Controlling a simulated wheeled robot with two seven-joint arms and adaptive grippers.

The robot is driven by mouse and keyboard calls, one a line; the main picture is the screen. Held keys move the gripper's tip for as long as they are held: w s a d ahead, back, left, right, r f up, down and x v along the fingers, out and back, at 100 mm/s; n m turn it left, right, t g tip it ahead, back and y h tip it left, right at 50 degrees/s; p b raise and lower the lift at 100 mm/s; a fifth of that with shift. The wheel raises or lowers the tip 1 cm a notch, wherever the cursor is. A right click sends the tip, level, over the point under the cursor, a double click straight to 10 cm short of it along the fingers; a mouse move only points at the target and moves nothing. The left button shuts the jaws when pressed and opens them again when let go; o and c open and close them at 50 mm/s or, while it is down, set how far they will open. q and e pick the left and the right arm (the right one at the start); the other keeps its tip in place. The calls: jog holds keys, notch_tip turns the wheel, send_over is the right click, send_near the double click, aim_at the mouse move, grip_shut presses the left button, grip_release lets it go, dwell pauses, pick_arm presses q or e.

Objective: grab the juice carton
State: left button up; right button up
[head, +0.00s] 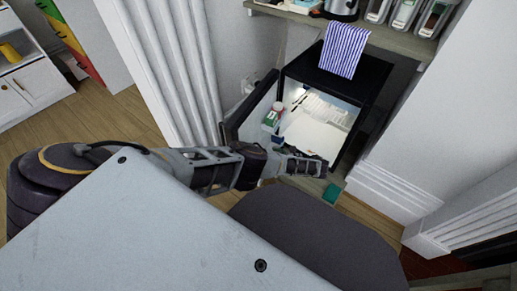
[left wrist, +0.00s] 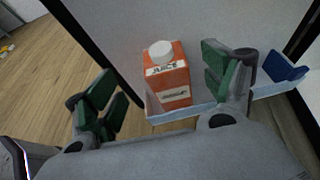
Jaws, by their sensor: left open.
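The juice carton (left wrist: 171,88) is orange with a white cap and the word JUICE. It stands upright in the left wrist view on a pale, light-blue-edged shelf (left wrist: 262,93) against a light panel. My left gripper (left wrist: 157,74) is open, with one green-padded finger to the left of the carton and the other close to its right side. I cannot tell whether either finger touches it. In the head view my left arm reaches to the open fridge (head: 349,92), and the gripper (head: 327,178) is at its front. My right gripper is not in view.
The fridge door (head: 248,105) stands open at the left, with small containers (head: 271,118) by it. A striped cloth (head: 343,50) hangs over the fridge top. A dark rounded surface (head: 310,240) lies below the arm. A white wall is at right.

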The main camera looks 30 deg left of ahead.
pick_arm(q)
jog(key=shift+x, duration=1.4)
jog(key=shift+a+f, duration=0.1)
jog(key=shift+w+b+x, duration=0.2)
jog(key=shift+b+x, duration=0.65)
jog(key=shift+x, duration=1)
jog(key=shift+a+f, duration=0.4)
jog(key=shift+a, duration=0.15)
grip_shut()
